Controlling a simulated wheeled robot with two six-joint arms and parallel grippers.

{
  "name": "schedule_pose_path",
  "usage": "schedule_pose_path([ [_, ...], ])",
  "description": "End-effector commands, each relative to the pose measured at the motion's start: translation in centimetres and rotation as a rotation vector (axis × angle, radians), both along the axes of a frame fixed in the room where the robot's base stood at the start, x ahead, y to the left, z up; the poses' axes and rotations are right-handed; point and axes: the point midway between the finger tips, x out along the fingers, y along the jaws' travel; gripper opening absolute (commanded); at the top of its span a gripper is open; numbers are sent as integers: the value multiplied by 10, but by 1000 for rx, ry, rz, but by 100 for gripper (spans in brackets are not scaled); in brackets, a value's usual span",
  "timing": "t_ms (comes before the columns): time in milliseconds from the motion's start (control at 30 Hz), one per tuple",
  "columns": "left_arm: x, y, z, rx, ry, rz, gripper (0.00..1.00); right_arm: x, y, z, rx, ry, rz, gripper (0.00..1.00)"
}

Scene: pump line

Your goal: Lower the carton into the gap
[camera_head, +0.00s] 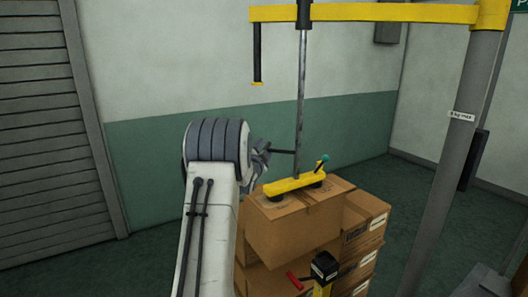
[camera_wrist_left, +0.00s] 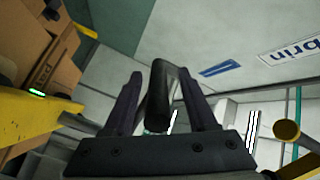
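The carton (camera_head: 292,232) hangs under, or rests beneath, the yellow suction bar (camera_head: 294,184) of a lifter, whose two dark cups touch its top. It looks level. Other cartons (camera_head: 367,226) stand close at its right and below it. The gap is hidden behind the carton, so I cannot tell its clearance. My left gripper (camera_head: 260,157) is beside the lifter's pole, mostly hidden by my own arm. My right gripper is out of view.
A yellow boom (camera_head: 395,13) on a grey post (camera_head: 455,150) carries the lifter's pole (camera_head: 300,95). A black box with a red lever (camera_head: 324,266) stands in front of the cartons. Open green floor (camera_head: 100,265) lies at the left.

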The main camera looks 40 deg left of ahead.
Motion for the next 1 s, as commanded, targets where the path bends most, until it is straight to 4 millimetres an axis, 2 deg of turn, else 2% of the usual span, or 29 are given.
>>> schedule_pose_path([
  [367,-4,-2,-1,2,0,-1,57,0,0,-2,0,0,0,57],
  [467,-14,-6,-1,3,-1,-1,57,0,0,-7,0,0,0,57],
  [800,-74,-31,-1,3,-1,0,57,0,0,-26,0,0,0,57],
  [1000,-94,-39,0,2,-1,0,57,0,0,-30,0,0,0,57],
])
